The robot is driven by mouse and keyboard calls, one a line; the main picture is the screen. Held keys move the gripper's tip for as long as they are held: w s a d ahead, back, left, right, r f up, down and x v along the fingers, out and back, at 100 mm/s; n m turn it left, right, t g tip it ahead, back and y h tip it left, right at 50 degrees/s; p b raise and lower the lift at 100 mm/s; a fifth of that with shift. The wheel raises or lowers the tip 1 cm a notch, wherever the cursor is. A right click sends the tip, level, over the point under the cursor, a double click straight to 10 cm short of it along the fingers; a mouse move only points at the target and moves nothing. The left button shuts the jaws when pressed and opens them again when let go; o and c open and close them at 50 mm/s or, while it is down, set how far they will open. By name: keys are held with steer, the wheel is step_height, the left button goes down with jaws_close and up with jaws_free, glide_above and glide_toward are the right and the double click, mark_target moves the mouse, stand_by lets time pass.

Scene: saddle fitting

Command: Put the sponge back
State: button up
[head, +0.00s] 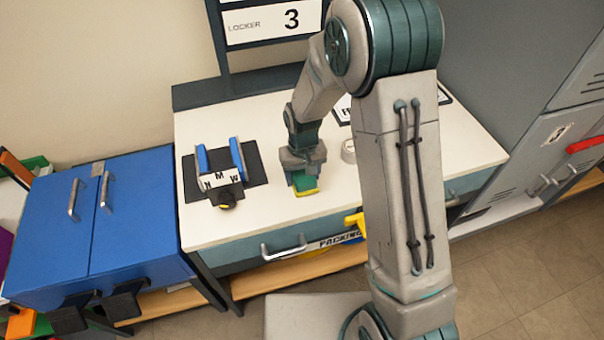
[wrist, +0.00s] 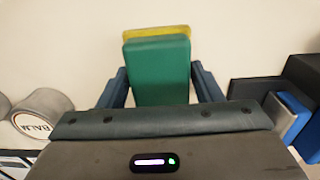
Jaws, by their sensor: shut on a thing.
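The sponge (head: 304,183) is a small block with a green side and a yellow side. It is at my gripper (head: 302,170), over the white table top, to the right of the black mat. In the wrist view the sponge (wrist: 158,70) shows its green face with a yellow strip along the far edge. The dark fingers of my gripper (wrist: 160,85) are on its two sides, shut on it. I cannot tell whether the sponge touches the table.
A blue-sided holder (head: 220,172) marked N M W stands on a black mat (head: 255,165). A balm tin (wrist: 40,115) is left in the wrist view. A blue cabinet (head: 130,220) stands left of the white table (head: 335,205). Grey lockers (head: 545,140) stand right.

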steer(key=shift+f, duration=0.25)
steer(key=shift+f, duration=0.2)
steer(key=o, duration=1)
